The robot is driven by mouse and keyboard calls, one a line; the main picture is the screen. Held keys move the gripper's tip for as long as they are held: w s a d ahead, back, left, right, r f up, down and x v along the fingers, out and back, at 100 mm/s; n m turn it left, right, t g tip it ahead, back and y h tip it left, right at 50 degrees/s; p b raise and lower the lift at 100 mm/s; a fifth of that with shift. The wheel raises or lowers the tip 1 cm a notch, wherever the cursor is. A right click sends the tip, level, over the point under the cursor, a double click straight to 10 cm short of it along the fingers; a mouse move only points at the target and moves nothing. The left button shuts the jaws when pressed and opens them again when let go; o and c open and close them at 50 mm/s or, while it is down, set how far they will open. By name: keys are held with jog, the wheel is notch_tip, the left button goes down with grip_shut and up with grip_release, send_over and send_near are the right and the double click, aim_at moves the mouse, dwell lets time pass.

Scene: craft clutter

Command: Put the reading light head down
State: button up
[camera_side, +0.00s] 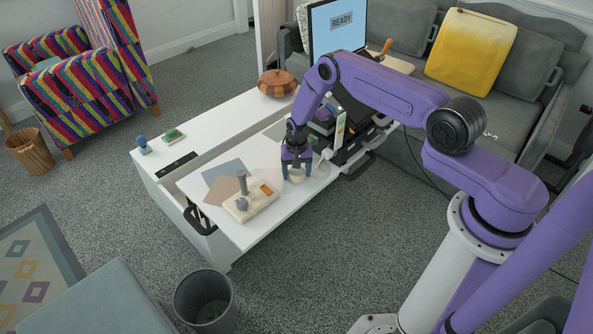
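My purple gripper (297,173) points down over the white table (255,232), right of its middle. Its two dark-tipped fingers stand apart, on either side of a small pale object low on the table top. That object may be part of the reading light, but the gripper covers most of it. A pale, rounded piece (326,155) shows just right of the fingers; I cannot tell whether it is the light's head. Whether the fingers touch the object is too small to tell.
A cream block with a grey upright knob (243,185) and orange patch stands left of my gripper. Flat blue and tan sheets (222,172) lie behind it. A laptop (337,27), dark stacked items and a round brown pot (277,83) are further back. The front table edge is clear.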

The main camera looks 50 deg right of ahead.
aim_at(296, 171)
jog(key=shift+o, duration=0.6)
notch_tip(296, 171, up, 12)
jog(key=shift+r, duration=0.2)
jog(key=s+a+r+n, duration=0.4)
jog(key=s+a+r, duration=0.2)
jog(key=a+r, duration=0.25)
jog(key=s+a+r+n, duration=0.5)
jog(key=s+a+r, duration=0.15)
jog(key=r, duration=0.35)
jog(key=s+d+r+n, duration=0.1)
jog(key=s+r+n, duration=0.2)
jog(key=s, duration=0.6)
jog(key=s+d+r+n, duration=0.1)
jog(key=s+r+n, duration=0.2)
jog(key=s, duration=0.6)
jog(key=s+d+r+n, duration=0.1)
jog(key=s+n, duration=0.3)
jog(key=s, duration=0.5)
jog(key=shift+d+r+n, duration=0.3)
jog(key=shift+d+r, duration=0.05)
jog(key=shift+r, duration=0.55)
